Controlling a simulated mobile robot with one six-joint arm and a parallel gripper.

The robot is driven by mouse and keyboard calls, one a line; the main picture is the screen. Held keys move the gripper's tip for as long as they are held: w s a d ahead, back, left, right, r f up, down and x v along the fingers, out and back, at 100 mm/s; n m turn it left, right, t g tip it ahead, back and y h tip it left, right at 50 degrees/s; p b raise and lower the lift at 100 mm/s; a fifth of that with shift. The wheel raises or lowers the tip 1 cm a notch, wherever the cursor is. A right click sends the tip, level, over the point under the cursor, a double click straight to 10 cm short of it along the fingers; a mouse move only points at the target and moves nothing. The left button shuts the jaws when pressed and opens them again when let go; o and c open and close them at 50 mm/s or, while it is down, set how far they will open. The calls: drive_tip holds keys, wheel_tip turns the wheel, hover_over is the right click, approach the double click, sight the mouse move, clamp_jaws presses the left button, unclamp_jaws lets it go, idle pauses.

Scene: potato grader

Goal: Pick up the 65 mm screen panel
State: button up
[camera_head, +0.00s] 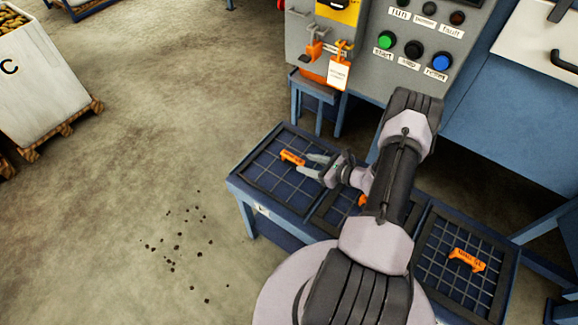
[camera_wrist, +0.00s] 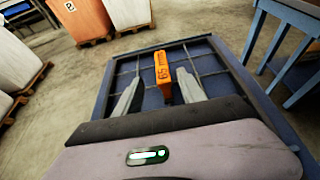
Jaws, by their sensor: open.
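The 65 mm screen panel (camera_head: 262,177) is a dark square grid lying at the left end of a low blue rack. Its orange handle (camera_head: 292,157) stands up from the grid. In the wrist view the handle (camera_wrist: 163,72) reads "65 mm", on the panel's mesh (camera_wrist: 125,82). My gripper (camera_head: 309,164) is open and empty, just right of the handle in the head view. In the wrist view my gripper's fingertips (camera_wrist: 159,76) appear on either side of the handle, apart from it. I cannot tell its exact height above the panel.
The blue rack (camera_head: 236,187) also holds a middle panel, mostly hidden by my arm, and a right panel (camera_head: 436,272) with an orange handle (camera_head: 467,260). A control cabinet (camera_head: 407,57) with buttons stands behind.

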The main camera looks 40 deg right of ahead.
sight(297, 159)
drive_tip(key=x, duration=0.2)
drive_tip(key=shift+w+a+f, duration=0.1)
drive_tip(key=shift+w+f, duration=0.05)
drive_tip(key=shift+w, duration=0.1)
drive_tip(key=b+x, duration=0.1)
drive_tip(key=x, duration=0.1)
drive_tip(key=b+x, duration=0.2)
drive_tip(key=shift+w+f, duration=0.3)
drive_tip(key=shift+w, duration=0.35)
drive_tip(key=shift+r, duration=0.1)
clamp_jaws()
idle(0.3)
